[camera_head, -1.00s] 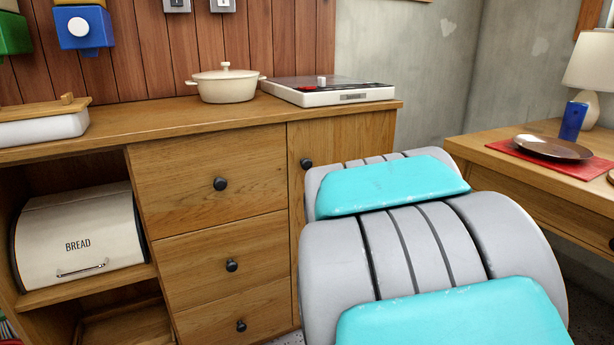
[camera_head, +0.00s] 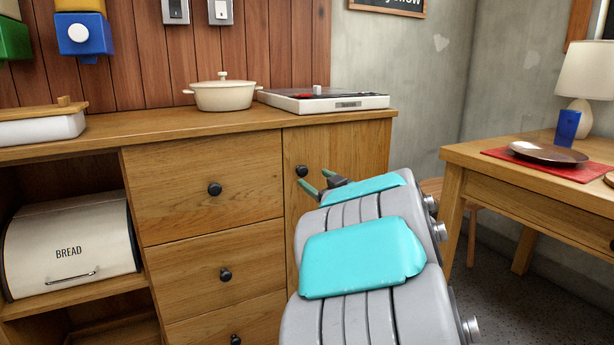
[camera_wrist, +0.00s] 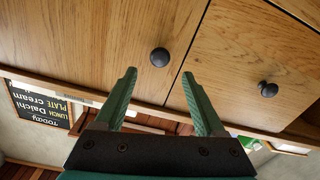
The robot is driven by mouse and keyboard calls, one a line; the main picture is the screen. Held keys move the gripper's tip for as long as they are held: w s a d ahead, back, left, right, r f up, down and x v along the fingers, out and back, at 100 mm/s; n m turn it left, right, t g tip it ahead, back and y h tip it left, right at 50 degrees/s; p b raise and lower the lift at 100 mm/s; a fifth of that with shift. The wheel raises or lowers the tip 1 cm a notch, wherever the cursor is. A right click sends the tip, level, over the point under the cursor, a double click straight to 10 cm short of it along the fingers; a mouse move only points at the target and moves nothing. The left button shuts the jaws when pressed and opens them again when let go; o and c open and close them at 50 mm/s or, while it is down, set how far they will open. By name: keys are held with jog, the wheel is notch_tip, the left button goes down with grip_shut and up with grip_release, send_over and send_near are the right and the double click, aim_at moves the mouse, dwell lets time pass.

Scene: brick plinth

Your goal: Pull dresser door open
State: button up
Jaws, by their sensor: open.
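The wooden dresser (camera_head: 330,225) has a door (camera_head: 345,150) at its right end, with a round dark knob (camera_head: 302,171) near the door's upper left. The door looks shut. My gripper (camera_head: 318,183) is just in front of the door, a little below and right of the knob. In the wrist view, which is turned over, the door knob (camera_wrist: 159,57) lies ahead of and between the two green fingers of my open gripper (camera_wrist: 158,88). Nothing is between the fingers. A drawer knob (camera_wrist: 268,89) shows to the right. My grey and turquoise arm hides the lower door.
A cream pot (camera_head: 226,95) and a record player (camera_head: 323,100) stand on the dresser top. Drawers (camera_head: 203,187) and a bread box (camera_head: 70,247) are to the left. A wooden table (camera_head: 525,190) with a lamp (camera_head: 584,75) stands at right. Some floor is free between dresser and table.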

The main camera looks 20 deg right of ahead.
aim_at(304, 171)
jog(key=w, duration=0.5)
jog(key=shift+w+a+f+b, duration=0.1)
jog(key=shift+w+f+b, duration=0.05)
jog(key=shift+w+b, duration=0.25)
grip_shut()
dwell(1.0)
